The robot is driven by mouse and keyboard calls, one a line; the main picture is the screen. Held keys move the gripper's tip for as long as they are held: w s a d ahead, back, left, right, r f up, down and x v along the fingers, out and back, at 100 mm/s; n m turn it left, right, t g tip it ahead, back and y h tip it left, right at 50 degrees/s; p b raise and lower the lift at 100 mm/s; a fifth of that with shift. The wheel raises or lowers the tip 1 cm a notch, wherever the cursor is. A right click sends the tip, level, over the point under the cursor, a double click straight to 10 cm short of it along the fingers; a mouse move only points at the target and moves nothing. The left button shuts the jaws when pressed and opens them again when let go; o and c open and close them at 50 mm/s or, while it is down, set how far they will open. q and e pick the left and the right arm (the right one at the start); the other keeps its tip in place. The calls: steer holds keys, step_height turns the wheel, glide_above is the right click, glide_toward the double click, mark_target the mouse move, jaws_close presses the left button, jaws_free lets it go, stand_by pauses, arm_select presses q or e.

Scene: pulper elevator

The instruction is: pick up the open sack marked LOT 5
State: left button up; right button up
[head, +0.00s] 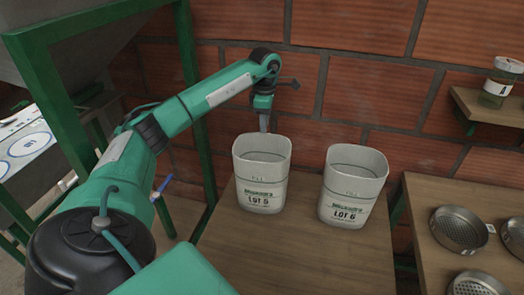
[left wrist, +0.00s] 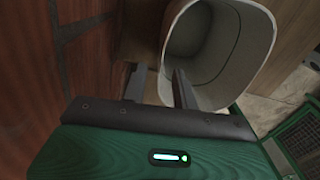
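The open sack marked LOT 5 (head: 262,190) stands upright on the wooden table, pale with dark print and an empty-looking mouth. My left gripper (head: 264,128) points down at its back rim in the head view. In the left wrist view, the sack's mouth (left wrist: 215,45) is at upper right. There my left gripper's fingers (left wrist: 158,78) are apart, one outside the rim and one over the mouth. I cannot tell whether they touch the wall. My right gripper is not in view.
A similar sack marked LOT 6 (head: 351,187) stands to the right with a gap. A brick wall (head: 345,95) is close behind. The table's front is clear.

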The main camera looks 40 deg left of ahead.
mark_target(266, 135)
arm_select(q)
steer(key=f, duration=0.2)
steer(key=f+p, duration=0.1)
steer(key=f, duration=0.1)
steer(key=shift+d, duration=0.3)
steer(key=shift+f, duration=0.6)
steer(key=shift+w, duration=0.1)
steer(key=c, duration=0.6)
jaws_close()
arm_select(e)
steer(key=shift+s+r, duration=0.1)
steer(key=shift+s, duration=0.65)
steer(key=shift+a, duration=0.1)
